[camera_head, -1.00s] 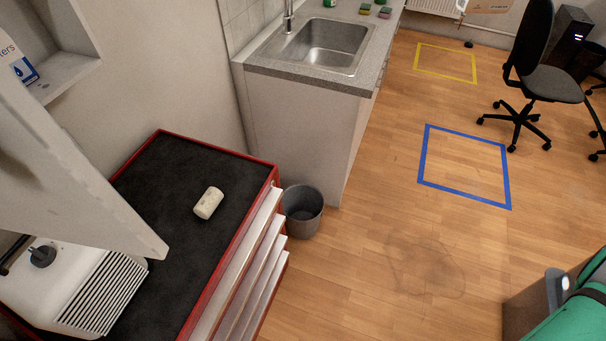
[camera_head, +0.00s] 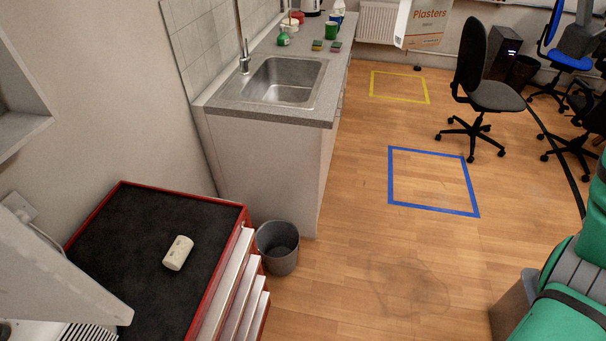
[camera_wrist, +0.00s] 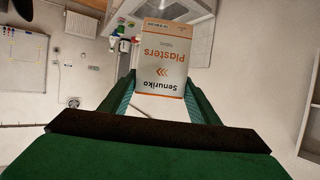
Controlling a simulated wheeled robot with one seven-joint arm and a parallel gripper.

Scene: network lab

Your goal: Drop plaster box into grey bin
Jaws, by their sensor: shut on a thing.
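The plaster box (camera_head: 425,24), white and orange with "Plasters" on it, shows at the top of the head view, cut off by the frame edge. In the wrist view, the plaster box (camera_wrist: 164,66) sits between the two green fingers of my gripper (camera_wrist: 161,82), which is shut on it. The box is held up in the air, and its lettering is upside down in the wrist view. The grey bin (camera_head: 278,250) stands on the floor beside the red drawer cabinet, well below and left of the box in the head view. The part of the bin's inside that shows looks empty.
The red drawer cabinet (camera_head: 245,226) with a pale cylinder (camera_head: 178,253) on top is left of the bin. The sink counter (camera_head: 262,104) stands behind it. A black office chair (camera_head: 482,85) is to the right. Wood floor around the blue square (camera_head: 433,211) is clear.

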